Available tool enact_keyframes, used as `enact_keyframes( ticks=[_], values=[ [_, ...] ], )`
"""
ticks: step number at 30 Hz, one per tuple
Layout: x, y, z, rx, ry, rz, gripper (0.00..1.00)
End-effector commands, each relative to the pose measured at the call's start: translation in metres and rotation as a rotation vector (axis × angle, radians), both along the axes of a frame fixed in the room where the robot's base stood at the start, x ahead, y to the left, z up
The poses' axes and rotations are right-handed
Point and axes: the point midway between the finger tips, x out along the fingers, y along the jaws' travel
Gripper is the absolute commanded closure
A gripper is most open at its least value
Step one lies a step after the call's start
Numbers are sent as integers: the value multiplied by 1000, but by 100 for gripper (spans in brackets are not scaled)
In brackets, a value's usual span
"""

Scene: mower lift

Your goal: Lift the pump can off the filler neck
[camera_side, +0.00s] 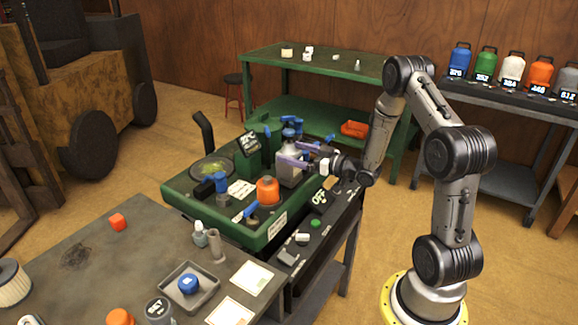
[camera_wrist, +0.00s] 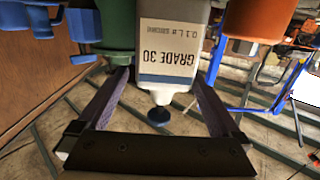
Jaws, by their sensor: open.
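The pump can (camera_side: 289,175) is a grey can with blue parts at its top, on the green mower deck (camera_side: 180,190) in the side view. In the wrist view the fingers (camera_wrist: 160,78) lie on either side of the can. I cannot tell whether they touch it. The filler neck is hidden.
An orange cap (camera_side: 267,190) and a blue-topped part (camera_side: 221,183) stand on the deck near the can. Green machine parts (camera_side: 250,150) rise close behind. A grey workbench (camera_side: 110,270) is in front. A rear shelf holds several coloured cans (camera_side: 485,64).

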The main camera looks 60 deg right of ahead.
Motion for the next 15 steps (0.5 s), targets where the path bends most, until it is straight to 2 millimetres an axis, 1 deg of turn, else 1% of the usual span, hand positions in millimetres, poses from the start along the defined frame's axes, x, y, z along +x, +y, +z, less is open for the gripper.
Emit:
enact_keyframes(
  ticks=[6,9,12,15],
  values=[
    [30,6,-1,0,-1,4,0],
    [42,5,-2,0,-1,3,0],
    [48,5,-2,0,-1,1,0],
    [50,4,-2,0,-1,0,0]
  ],
)
